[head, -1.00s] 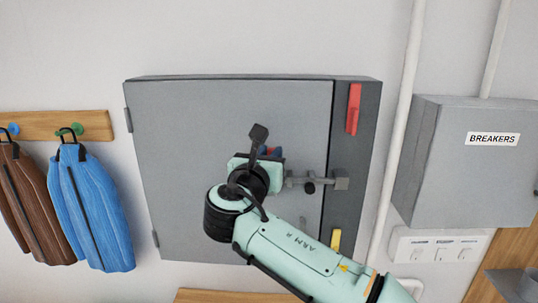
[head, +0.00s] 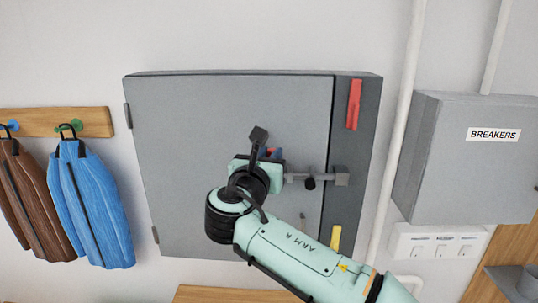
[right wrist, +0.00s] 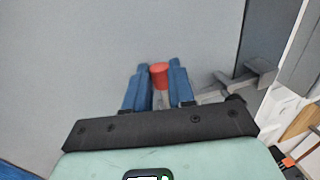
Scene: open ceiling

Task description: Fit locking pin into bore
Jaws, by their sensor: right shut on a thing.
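My right gripper (right wrist: 158,84) has blue fingers shut on a red cylindrical piece (right wrist: 159,74), which looks like the head of the locking pin. In the head view, only a little red and blue of the gripper (head: 272,153) shows behind my wrist. The rest of the pin is hidden. A grey sliding bolt (head: 300,178) with a dark knob lies across the cabinet door just right of the gripper, ending at a grey bracket (head: 341,176) on the frame. It also shows in the right wrist view (right wrist: 245,80). I cannot make out the bore. My left gripper is out of view.
The grey cabinet door (head: 190,120) is closed against its frame, which carries a red piece (head: 353,104) and a yellow piece (head: 335,237). A breakers box (head: 465,175) and a pipe (head: 405,110) are to the right. Jackets (head: 90,205) hang at left.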

